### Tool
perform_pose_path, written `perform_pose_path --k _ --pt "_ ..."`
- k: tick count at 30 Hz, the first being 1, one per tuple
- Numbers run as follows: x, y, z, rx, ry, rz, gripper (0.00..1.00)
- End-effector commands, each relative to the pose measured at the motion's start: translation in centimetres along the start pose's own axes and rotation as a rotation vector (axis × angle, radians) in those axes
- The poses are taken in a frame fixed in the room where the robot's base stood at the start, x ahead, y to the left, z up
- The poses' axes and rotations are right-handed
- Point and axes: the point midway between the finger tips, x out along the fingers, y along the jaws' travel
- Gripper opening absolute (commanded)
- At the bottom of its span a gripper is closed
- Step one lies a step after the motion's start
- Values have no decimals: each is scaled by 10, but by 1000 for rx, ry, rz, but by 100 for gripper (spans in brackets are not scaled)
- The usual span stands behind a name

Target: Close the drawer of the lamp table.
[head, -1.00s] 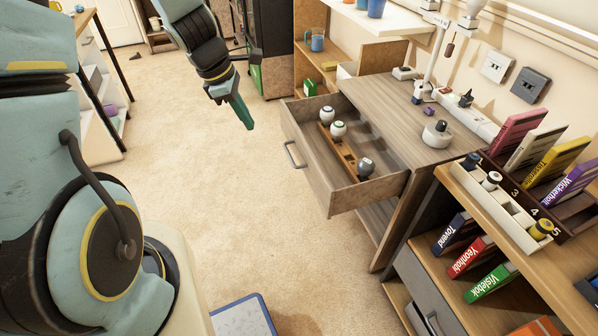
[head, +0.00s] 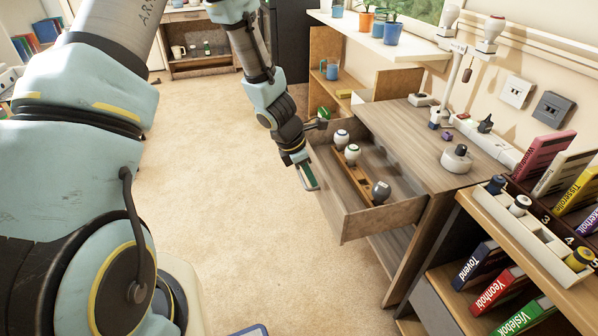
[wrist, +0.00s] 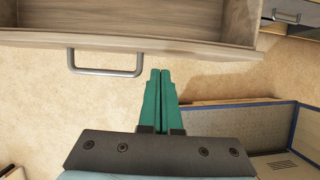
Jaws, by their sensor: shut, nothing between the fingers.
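The lamp table (head: 425,125) is wood-grained, with a lamp on top. Its drawer (head: 385,219) is pulled far out and holds several bulbs in a wooden holder (head: 358,172). In the wrist view, the green fingers (wrist: 160,73) point at the drawer front (wrist: 200,46), just right of the metal handle (wrist: 105,72). Whether the fingertips touch the panel I cannot tell.
A bookshelf unit (head: 500,250) with books and spools stands at the near right. A white shelf (head: 375,40) with pots is behind the drawer. In the wrist view, a blue-edged grey object (wrist: 270,130) lies at lower right. The carpet left of the drawer is clear.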

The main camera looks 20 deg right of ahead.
Motion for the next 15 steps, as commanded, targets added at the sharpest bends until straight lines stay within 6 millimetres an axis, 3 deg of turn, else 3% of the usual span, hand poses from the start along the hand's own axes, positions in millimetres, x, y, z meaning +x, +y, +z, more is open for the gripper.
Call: perform_pose_path --k 6,15 --pt "5 0 15 -2 1 0 0" --pt "6 1 16 -3 1 0 0"
